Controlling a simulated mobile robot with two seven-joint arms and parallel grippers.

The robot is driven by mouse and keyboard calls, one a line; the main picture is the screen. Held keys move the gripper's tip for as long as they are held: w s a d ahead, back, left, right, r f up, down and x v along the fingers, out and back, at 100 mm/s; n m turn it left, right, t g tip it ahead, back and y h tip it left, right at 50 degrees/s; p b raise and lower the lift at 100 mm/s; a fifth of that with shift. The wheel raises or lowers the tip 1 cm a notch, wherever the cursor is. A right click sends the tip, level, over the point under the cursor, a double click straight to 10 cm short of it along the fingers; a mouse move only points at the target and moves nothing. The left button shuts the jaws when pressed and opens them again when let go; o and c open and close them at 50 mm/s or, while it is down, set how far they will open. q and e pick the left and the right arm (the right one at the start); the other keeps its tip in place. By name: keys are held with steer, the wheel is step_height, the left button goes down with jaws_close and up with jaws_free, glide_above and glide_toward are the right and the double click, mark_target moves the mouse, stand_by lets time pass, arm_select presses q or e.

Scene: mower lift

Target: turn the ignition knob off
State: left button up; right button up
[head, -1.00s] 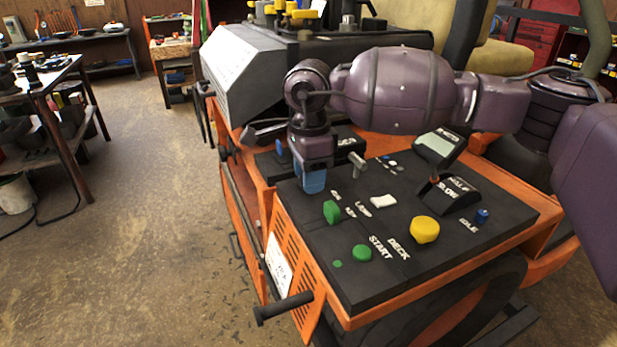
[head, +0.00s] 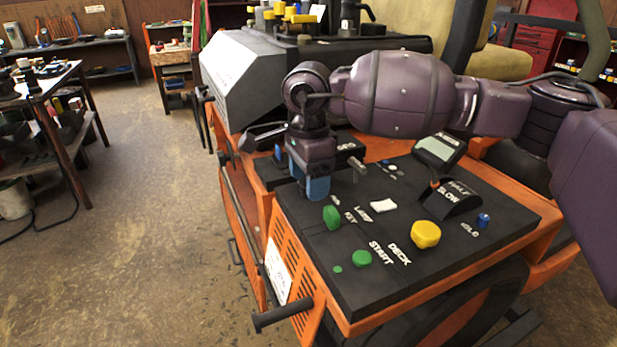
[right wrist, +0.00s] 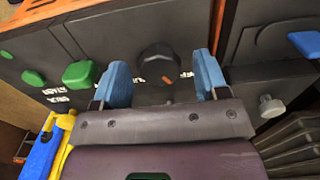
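In the right wrist view a round black knob (right wrist: 157,57) with an orange pointer mark sits on the dark console, with white lettering around it too blurred to read. It appears to be the ignition knob. The two blue fingertips of my right gripper (right wrist: 164,80) stand apart, one on each side of the knob, with a gap to it on both sides. My left gripper is in neither view.
On the console (head: 400,275) are a green knob (head: 331,217), a green button (head: 362,258), a yellow knob (head: 425,234), a white switch (head: 384,205) and a small blue knob (head: 484,220). Open floor lies left.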

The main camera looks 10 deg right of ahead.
step_height(320, 180, up, 11)
stand_by(0.8)
steer(key=shift+f, duration=0.15)
